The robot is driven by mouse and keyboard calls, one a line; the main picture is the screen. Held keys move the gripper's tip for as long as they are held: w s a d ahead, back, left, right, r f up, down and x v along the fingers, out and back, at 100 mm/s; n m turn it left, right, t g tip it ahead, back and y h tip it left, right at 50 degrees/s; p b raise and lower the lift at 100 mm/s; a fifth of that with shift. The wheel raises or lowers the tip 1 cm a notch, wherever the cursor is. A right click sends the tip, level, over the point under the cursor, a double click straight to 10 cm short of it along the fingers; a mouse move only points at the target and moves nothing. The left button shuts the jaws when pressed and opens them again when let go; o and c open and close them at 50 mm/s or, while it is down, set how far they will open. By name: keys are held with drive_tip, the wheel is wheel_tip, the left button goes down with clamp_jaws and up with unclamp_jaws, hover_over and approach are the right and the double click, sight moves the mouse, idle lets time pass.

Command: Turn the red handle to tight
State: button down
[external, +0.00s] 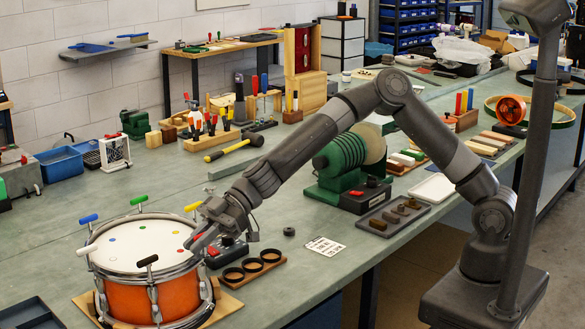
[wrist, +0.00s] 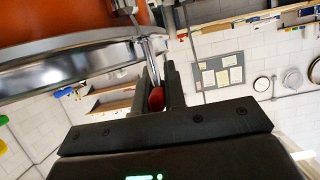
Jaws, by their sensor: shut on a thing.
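An orange drum (external: 130,300) with a white head and metal hoops stands on a wooden board at the bench's front left. Handles stick up around its rim: blue (external: 88,219), green (external: 139,200), yellow (external: 193,206), white (external: 86,250) and black (external: 148,261). My gripper (external: 197,240) is at the right side of the rim. In the wrist view, the red handle (wrist: 156,98) sits between the two dark fingers, which are shut on it. Its metal rod runs up beside the hoop (wrist: 80,70).
Three dark rings (external: 252,265) on a wooden strip lie to the drum's right. A printed card (external: 325,246) and a green ribbed machine (external: 338,160) are farther right. The bench behind the drum is mostly clear.

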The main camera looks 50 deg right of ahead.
drive_tip(key=shift+w+m+t, duration=0.1)
drive_tip(key=shift+m+t, duration=0.8)
drive_tip(key=shift+t, duration=0.2)
